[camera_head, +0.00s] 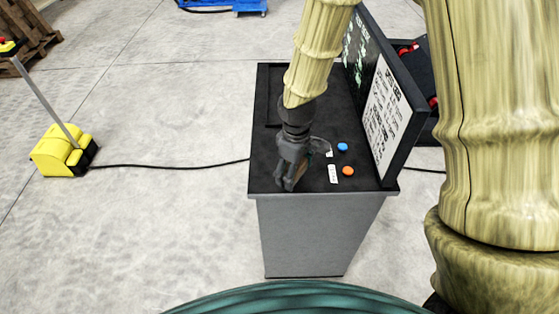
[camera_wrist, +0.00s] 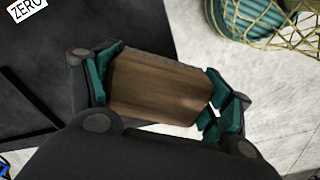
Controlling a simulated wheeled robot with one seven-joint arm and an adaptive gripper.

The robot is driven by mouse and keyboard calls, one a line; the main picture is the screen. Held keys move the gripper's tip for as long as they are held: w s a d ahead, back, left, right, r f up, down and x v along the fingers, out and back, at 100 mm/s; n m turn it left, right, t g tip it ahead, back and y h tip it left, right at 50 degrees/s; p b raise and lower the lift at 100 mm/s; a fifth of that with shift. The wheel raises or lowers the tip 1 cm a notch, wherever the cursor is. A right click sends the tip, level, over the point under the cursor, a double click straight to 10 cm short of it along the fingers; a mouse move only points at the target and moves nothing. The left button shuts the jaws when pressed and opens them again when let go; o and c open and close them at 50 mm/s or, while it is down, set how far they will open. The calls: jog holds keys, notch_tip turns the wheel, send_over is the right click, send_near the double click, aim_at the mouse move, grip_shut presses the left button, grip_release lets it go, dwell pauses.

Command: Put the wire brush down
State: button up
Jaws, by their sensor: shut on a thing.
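The wire brush shows in the wrist view as a brown wooden block (camera_wrist: 158,86) between the teal finger pads of my gripper (camera_wrist: 163,92). My gripper is shut on this wooden part. No bristles show. In the head view my gripper (camera_head: 289,178) is over the front left part of the black cabinet top (camera_head: 268,103), near its front edge. Whether the brush touches the top is not clear.
A blue button (camera_head: 342,147), an orange button (camera_head: 348,171) and a white label (camera_head: 333,174) are right of my gripper. An upright sign panel (camera_head: 386,118) lines the right side. The cabinet top's back left is largely bare. A yellow machine (camera_head: 62,150) stands on the floor at left.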

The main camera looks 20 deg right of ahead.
jog(key=s+d+n, duration=0.1)
jog(key=s+n, duration=0.4)
jog(key=n, duration=0.1)
jog(key=shift+n, duration=0.5)
jog(key=w+p, duration=0.1)
jog(key=w, duration=0.4)
jog(key=w+a+p, duration=0.1)
jog(key=w+p, duration=0.1)
jog(key=w, duration=0.3)
jog(key=w+f+p, duration=0.1)
jog(key=w, duration=0.4)
jog(key=shift+w+a, duration=0.15)
jog(key=shift+f+p, duration=1.05)
jog(key=shift+f, duration=0.75)
jog(key=shift+f, duration=0.1)
jog(key=o, duration=1.3)
jog(key=shift+r+b, duration=1.95)
jog(key=shift+r, duration=4.15)
